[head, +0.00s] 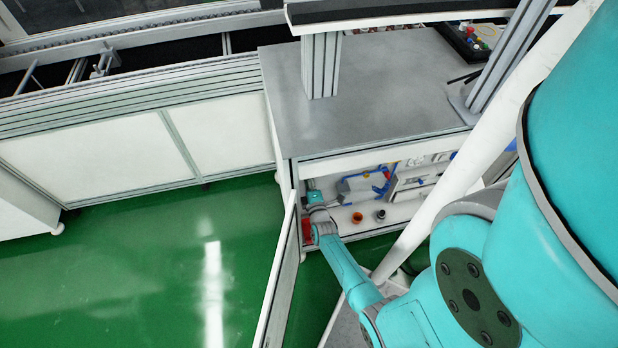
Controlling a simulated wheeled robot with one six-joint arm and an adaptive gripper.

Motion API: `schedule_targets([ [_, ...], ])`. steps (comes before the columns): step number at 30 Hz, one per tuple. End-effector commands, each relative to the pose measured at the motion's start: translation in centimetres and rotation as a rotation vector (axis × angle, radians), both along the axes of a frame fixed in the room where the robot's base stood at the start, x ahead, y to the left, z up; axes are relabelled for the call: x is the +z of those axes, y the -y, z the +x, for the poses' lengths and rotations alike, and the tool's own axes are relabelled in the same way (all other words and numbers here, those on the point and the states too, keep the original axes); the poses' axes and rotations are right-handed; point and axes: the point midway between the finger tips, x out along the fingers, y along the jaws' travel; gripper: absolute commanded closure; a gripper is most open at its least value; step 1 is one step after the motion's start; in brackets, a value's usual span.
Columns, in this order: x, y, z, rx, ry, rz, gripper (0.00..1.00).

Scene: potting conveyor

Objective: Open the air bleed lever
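An open cabinet under the grey bench holds pneumatic or piping parts in the head view. Blue tubing and a blue handle-like part (381,187) sit on its back wall beside a grey unit (358,187). I cannot tell which part is the air bleed lever; it is too small or hidden. The wrist of my arm (318,205) reaches into the left side of the cabinet opening. A red part (306,229) shows just beside and below it. The fingers of my gripper cannot be made out, so I cannot tell whether they touch anything.
The cabinet door (284,270) stands swung open close to the left of my arm. An orange cup (357,217) and a dark cup (380,215) stand on the cabinet floor. The bench top (385,85) is above. Green floor (150,270) is clear at left.

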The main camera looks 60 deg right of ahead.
Motion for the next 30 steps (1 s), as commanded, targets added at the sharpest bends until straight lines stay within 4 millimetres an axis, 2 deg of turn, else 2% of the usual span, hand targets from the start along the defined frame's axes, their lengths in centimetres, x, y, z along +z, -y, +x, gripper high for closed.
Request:
schedule_targets([
  [17,0.03,-0.07,0.2,0.003,-0.026,-0.024,0.76],
  [18,0.03,-0.08,0.21,0.003,-0.027,-0.023,0.36],
  [21,0.02,-0.08,0.18,0.002,-0.026,-0.022,0.16],
  [30,-0.03,-0.09,0.08,0.001,-0.025,-0.021,0.16],
])
